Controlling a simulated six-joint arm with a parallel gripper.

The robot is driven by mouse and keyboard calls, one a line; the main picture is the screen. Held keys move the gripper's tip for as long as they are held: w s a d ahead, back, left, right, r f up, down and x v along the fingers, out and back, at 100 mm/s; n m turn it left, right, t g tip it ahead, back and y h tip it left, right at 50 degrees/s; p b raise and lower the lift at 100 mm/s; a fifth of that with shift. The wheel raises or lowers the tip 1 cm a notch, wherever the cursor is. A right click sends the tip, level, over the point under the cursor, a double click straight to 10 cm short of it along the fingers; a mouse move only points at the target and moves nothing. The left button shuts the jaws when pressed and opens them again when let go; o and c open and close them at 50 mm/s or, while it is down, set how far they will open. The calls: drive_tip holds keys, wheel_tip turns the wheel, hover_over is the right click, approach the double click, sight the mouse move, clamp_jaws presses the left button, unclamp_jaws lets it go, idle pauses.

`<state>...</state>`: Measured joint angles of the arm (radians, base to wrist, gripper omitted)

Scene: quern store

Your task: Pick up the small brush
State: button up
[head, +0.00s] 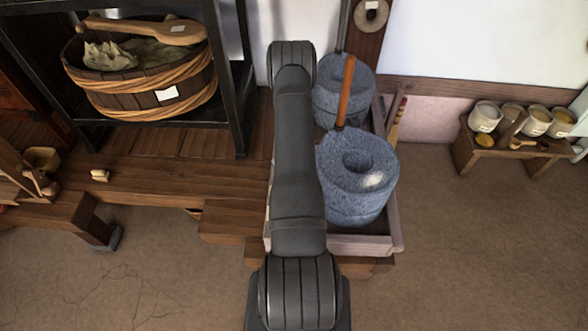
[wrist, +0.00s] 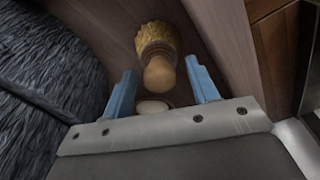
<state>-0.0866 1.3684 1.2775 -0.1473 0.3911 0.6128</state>
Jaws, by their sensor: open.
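The small brush (wrist: 158,68) shows in the wrist view, with yellow bristles at the top and a rounded wooden handle pointing toward me. My gripper (wrist: 160,68) is open, with its two blue fingers apart on either side of the handle. I see no clear contact between the fingers and the brush. A pale rounded shape (wrist: 152,107) lies just below the handle, and I cannot tell what it is. In the head view my own arm covers the gripper, and the brush does not show.
In the wrist view the rough grey quern stone (wrist: 45,65) is close on the left, and a wooden tray wall (wrist: 222,40) rises on the right. The head view shows the tray rim (head: 398,225) and a low stand with pots (head: 485,117) at right.

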clamp_jaws()
drive_tip(key=shift+r, duration=0.1)
wheel_tip(320, 180, up, 10)
drive_tip(key=shift+f, duration=0.1)
idle(0.5)
